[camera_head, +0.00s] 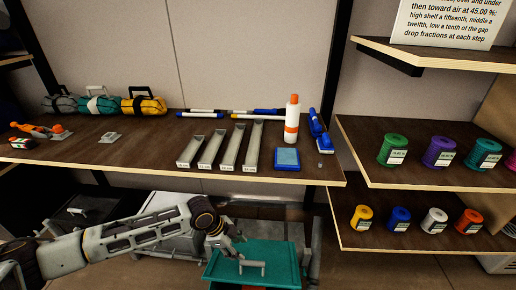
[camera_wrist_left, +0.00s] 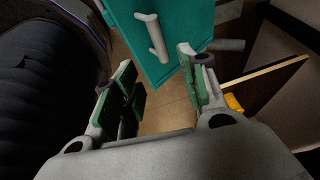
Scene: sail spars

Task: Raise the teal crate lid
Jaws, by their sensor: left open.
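The teal crate lid (camera_head: 282,257) is below the table's front edge in the head view, with a pale bar handle (camera_head: 251,264) on its top. The lid looks shut, though the crate body is mostly hidden beneath it. My left gripper (camera_head: 230,248) is at the lid's far left part, close to the handle. In the left wrist view my left gripper (camera_wrist_left: 157,68) is open and empty. The handle (camera_wrist_left: 153,35) on the teal lid (camera_wrist_left: 188,20) shows beyond the fingertips, not between the pads. My right gripper is not in view.
The dark wooden table (camera_head: 150,152) above carries rolled bags (camera_head: 97,104), grey channels (camera_head: 217,148), a white bottle (camera_head: 292,118) and a blue pad (camera_head: 287,158). Shelves (camera_head: 430,180) with coloured spools stand at right. A grey box (camera_head: 170,238) is behind my left arm.

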